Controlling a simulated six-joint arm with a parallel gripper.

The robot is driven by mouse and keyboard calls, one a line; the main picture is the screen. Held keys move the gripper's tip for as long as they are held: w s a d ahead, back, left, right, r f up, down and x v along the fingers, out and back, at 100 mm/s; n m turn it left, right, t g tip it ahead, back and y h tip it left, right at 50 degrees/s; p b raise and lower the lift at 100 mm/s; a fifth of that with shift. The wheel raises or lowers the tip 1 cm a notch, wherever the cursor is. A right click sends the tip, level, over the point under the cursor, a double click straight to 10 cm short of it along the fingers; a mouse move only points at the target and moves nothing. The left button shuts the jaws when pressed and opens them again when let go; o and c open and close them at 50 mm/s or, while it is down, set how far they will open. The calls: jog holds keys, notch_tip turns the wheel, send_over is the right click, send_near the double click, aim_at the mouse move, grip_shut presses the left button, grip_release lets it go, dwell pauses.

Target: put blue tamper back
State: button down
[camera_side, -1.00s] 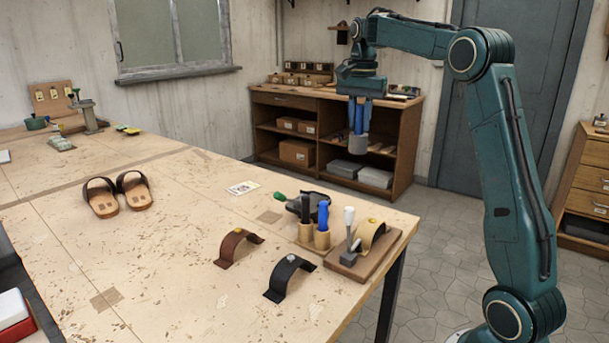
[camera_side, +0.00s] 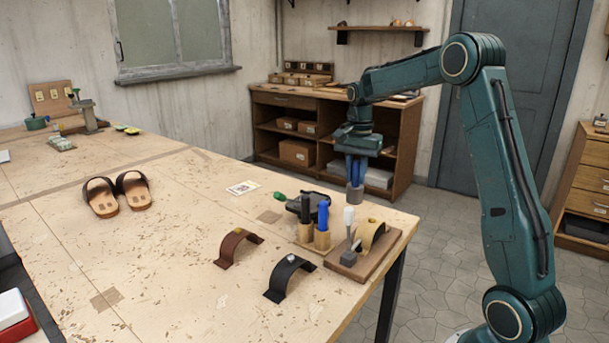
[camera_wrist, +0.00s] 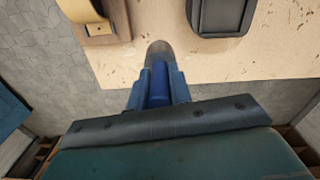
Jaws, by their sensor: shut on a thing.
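The blue tamper, with a blue handle and a grey rounded head (camera_side: 354,197), hangs head down from my gripper (camera_side: 356,178). My gripper is shut on its blue handle, between blue fingers. In the wrist view the blue handle (camera_wrist: 158,85) shows between the fingers (camera_wrist: 157,92), with the grey head (camera_wrist: 159,50) beyond it. The tamper is held in the air near the table's right edge, above and behind the wooden jig board. Its exact height over the table is hard to tell.
The table (camera_side: 160,240) holds a wooden jig board (camera_side: 345,262), two tan cups with black (camera_side: 305,210) and blue (camera_side: 323,215) handled tools, a dark dish (camera_side: 315,197), brown (camera_side: 238,245) and black straps (camera_side: 290,275), and sandals (camera_side: 115,195).

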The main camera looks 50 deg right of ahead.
aim_at(355, 185)
jog(key=shift+f, duration=2.15)
jog(key=shift+f, duration=0.1)
jog(key=c, duration=1.3)
grip_release()
notch_tip(355, 185, up, 12)
jog(key=shift+a, duration=0.1)
